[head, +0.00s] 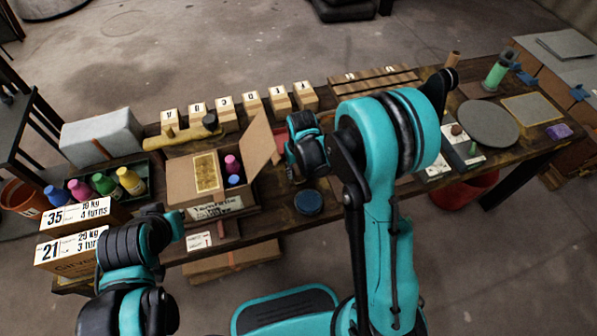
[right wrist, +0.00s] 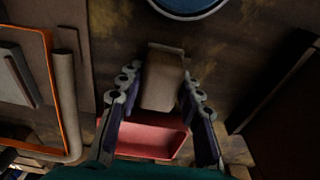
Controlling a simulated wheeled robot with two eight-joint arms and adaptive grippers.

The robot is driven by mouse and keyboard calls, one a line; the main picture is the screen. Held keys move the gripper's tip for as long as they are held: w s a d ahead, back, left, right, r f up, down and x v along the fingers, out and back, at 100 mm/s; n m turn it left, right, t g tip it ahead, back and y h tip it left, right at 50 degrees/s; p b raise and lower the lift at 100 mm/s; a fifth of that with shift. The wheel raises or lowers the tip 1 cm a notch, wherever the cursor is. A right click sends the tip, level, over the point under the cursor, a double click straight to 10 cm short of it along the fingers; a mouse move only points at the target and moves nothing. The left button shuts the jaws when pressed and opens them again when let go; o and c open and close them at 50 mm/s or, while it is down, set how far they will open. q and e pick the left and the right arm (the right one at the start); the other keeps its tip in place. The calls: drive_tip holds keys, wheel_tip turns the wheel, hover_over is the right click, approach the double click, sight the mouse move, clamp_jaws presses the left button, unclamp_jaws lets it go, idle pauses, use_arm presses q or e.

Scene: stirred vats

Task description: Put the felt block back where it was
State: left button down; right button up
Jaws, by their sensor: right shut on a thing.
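The felt block (right wrist: 163,78) appears as a plain grey-brown block between the fingers of my right gripper (right wrist: 159,82) in the right wrist view. The fingers are closed on its two sides. A shallow red tray (right wrist: 178,141) lies beyond the block, partly hidden by it; I cannot tell whether they touch. In the head view my right gripper (head: 306,150) is over the table, right of the open cardboard box (head: 183,177). The block is hidden there by the gripper and arm. My left arm is at the lower left; its fingers do not show clearly.
A green tray (head: 155,166) of coloured bottles is at the left. A grey disc (head: 487,124) and green cylinder (head: 497,72) are at the right.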

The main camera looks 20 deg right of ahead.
drive_tip(key=shift+r, duration=0.15)
drive_tip(key=shift+f+b, duration=0.35)
drive_tip(key=shift+f, duration=0.1)
drive_tip(key=o, duration=1.1)
drive_tip(key=shift+r, duration=0.1)
